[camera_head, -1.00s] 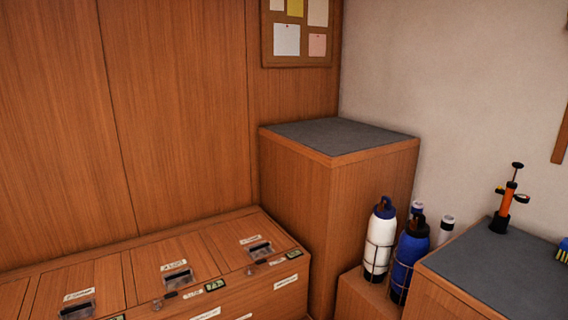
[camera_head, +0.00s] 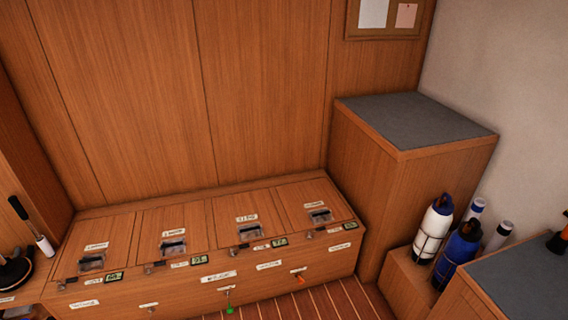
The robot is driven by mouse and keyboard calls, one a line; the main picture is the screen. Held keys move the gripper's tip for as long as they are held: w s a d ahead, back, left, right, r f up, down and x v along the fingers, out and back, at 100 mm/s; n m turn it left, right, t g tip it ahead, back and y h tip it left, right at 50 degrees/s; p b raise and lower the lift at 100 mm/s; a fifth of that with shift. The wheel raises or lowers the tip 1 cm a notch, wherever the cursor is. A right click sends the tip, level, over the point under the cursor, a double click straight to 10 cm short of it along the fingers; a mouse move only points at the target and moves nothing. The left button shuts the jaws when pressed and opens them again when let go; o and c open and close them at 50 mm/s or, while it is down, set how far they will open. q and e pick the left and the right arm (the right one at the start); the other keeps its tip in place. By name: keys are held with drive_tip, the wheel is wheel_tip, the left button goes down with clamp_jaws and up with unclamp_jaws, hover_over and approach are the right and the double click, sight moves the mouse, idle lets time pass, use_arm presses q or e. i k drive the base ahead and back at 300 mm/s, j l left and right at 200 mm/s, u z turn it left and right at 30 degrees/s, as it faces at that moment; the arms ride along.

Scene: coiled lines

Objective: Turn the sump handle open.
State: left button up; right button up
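A low wooden bench locker (camera_head: 190,285) with several lids runs along the back wall. Its front carries a small green-tipped handle (camera_head: 229,308) hanging down below the middle, and a small orange-red handle (camera_head: 299,278) farther right. A small fitting (camera_head: 152,308) shows at the lower left of the front. White labels sit beside these, but their writing is too small to read, so I cannot tell which one is the sump handle. Neither of my grippers is in view.
A tall wooden cabinet (camera_head: 365,175) with a grey top stands right of the bench. White (camera_head: 434,230) and blue (camera_head: 457,252) fenders stand in a rack beside it. A grey-topped counter (camera_head: 525,285) is at lower right. Striped floor (camera_head: 345,300) shows before the bench.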

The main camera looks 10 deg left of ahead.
sight(155, 264)
drive_tip(key=u, duration=1)
